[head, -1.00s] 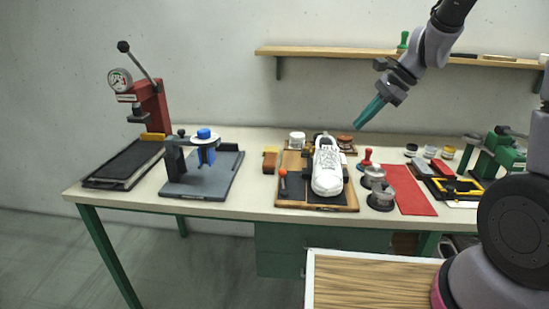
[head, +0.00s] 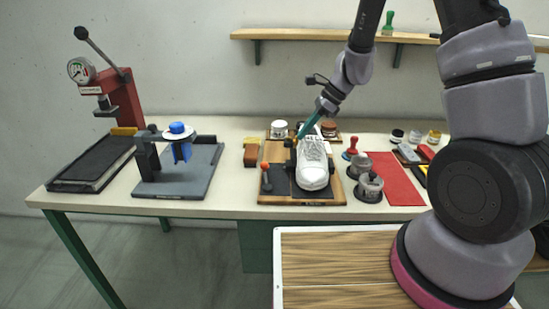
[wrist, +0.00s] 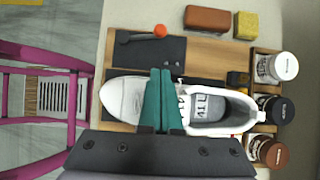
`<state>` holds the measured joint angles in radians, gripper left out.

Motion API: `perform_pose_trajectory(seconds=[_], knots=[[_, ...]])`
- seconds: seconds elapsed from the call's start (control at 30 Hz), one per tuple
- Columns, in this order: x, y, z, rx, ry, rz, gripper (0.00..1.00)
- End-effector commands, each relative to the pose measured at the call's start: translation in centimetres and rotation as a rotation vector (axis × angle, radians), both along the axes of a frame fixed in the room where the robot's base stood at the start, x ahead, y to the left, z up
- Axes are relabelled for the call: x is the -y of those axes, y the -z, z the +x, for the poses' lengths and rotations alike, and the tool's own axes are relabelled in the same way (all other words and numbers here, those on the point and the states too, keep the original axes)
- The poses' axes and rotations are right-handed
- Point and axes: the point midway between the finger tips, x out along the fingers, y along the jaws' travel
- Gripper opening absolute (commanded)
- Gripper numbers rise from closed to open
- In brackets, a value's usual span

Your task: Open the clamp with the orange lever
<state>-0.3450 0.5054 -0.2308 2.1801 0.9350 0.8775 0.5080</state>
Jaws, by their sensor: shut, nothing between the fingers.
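The clamp's lever ends in an orange knob (head: 266,166) at the front left of the wooden board (head: 330,200). In the wrist view, the orange knob (wrist: 160,31) ends a dark lever arm over a black plate (wrist: 150,52). Whether the clamp is open or shut I cannot tell. A white shoe (head: 313,165) lies on the board right of the lever. My gripper (head: 301,136) is shut and empty, with teal fingers pointing down by the back of the shoe. In the wrist view, my gripper (wrist: 161,72) covers part of the shoe, apart from the lever; contact with the shoe is unclear.
A brown block (wrist: 207,20), a yellow sponge (wrist: 246,25) and several jars (wrist: 277,67) stand around the board. Stampers (head: 369,187) and a red mat (head: 396,180) are to its right. A blue-topped fixture (head: 178,150) and a red press (head: 120,98) stand left. Bare table lies between.

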Motion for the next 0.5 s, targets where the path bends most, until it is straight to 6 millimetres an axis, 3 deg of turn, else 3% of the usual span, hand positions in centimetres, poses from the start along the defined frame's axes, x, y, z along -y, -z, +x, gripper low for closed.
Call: perform_pose_trajectory(seconds=[0.5], knots=[[-5.5,8.3,0.0,-0.002,-0.004,-0.002,0.0]])
